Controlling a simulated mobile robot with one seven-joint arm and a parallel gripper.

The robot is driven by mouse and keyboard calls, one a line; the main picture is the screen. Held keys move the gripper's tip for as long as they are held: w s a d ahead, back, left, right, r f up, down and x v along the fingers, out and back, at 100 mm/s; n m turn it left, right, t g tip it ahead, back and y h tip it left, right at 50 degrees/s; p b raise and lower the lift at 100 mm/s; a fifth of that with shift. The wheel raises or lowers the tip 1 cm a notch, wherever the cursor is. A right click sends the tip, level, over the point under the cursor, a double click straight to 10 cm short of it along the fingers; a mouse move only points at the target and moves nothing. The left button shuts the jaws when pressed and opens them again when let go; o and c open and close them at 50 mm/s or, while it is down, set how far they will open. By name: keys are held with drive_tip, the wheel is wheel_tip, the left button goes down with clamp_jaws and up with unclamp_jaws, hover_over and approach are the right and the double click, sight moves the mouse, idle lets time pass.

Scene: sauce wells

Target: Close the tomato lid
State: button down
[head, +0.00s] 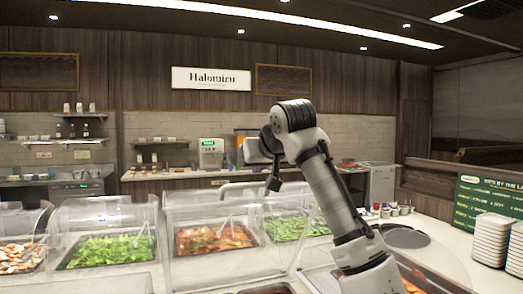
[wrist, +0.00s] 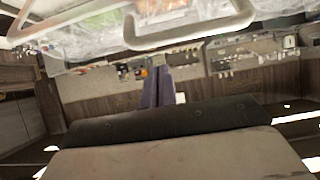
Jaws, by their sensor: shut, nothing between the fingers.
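The red tomato-like food (head: 212,240) lies in a tray in the middle of the counter. A clear lid (head: 185,208) stands over that tray, with a pale bar handle (head: 240,187) along its upper edge. I cannot tell exactly how far the lid is raised. My gripper (head: 273,185) is near the right end of this handle in the head view; contact is not clear. In the wrist view, which is upside down, my gripper's dark fingers (wrist: 156,88) are together and empty. A pale handle (wrist: 190,38) shows beyond their tips, apart from them in the picture.
Clear covers stand over trays of greens on the left (head: 110,250) and right (head: 297,228), with another food tray (head: 22,255) at far left. Small cups (head: 390,210) and stacked white containers (head: 490,240) stand at right.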

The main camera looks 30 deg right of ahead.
drive_tip(key=shift+s+a+f, duration=0.25)
drive_tip(key=shift+s+f, duration=0.55)
drive_tip(key=shift+s, duration=0.1)
drive_tip(key=s+a+f+t+b, duration=0.2)
drive_tip(key=s+f+b, duration=0.5)
drive_tip(key=b, duration=0.5)
drive_tip(key=s+a+f+t+h+b, duration=0.1)
drive_tip(key=s+a+f+t+b, duration=0.1)
drive_tip(key=s+f+b, duration=0.6)
drive_tip(key=s+t+b, duration=0.1)
drive_tip(key=b, duration=0.3)
drive_tip(key=shift+s+a+t, duration=0.15)
drive_tip(key=shift+s+t, duration=0.15)
drive_tip(key=shift+t, duration=0.1)
drive_tip(key=shift+r, duration=0.1)
